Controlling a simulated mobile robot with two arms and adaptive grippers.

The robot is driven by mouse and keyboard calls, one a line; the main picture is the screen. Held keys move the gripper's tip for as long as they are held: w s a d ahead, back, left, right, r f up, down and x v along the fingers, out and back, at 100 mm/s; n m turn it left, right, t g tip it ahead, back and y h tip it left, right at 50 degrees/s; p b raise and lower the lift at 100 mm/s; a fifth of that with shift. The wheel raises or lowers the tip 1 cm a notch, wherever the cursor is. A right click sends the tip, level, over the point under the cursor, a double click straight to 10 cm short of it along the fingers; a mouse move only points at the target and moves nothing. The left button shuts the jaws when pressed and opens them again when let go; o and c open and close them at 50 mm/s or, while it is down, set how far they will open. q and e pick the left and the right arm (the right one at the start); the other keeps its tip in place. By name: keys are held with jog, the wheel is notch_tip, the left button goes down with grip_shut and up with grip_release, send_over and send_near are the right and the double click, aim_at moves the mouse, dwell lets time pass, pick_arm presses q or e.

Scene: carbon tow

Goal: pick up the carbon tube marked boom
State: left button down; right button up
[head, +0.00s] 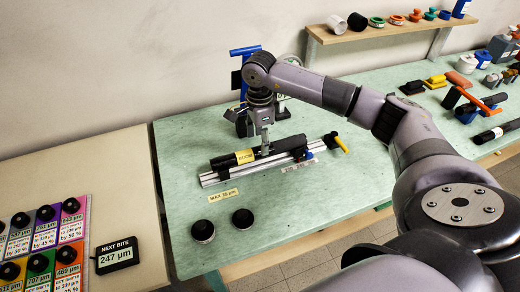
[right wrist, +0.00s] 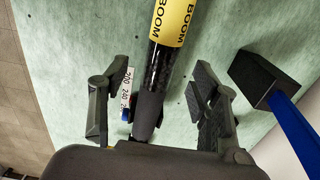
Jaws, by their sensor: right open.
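The carbon tube marked BOOM (head: 224,162) is black with a yellow label and lies along a silver rail fixture (head: 210,180) on the green table. In the right wrist view the tube (right wrist: 160,68) runs up the middle with its BOOM label at the top. My right gripper (head: 265,150) reaches down from above at the tube, just right of the label. In its wrist view the fingers (right wrist: 155,100) are open, one on each side of the tube, with gaps to it. The fingertips' height against the tube is hard to tell. My left gripper is not in view.
A blue stand (head: 244,52) rises behind the rail, and a dark block on a blue arm (right wrist: 252,75) is close to the right finger. A yellow-handled tool (head: 341,146) lies at the rail's right end. Two black discs (head: 203,231) sit in front.

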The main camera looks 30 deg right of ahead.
aim_at(260, 147)
notch_tip(260, 147, down, 4)
jog(key=shift+d+f+p, duration=0.15)
jog(key=shift+f+p, duration=0.1)
jog(key=shift+p, duration=0.8)
jog(key=shift+w+f, duration=0.1)
jog(key=shift+f, duration=0.15)
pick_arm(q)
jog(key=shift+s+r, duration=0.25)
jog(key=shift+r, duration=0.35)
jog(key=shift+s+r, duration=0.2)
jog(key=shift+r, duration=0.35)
pick_arm(e)
grip_shut()
jog(key=shift+r, duration=0.15)
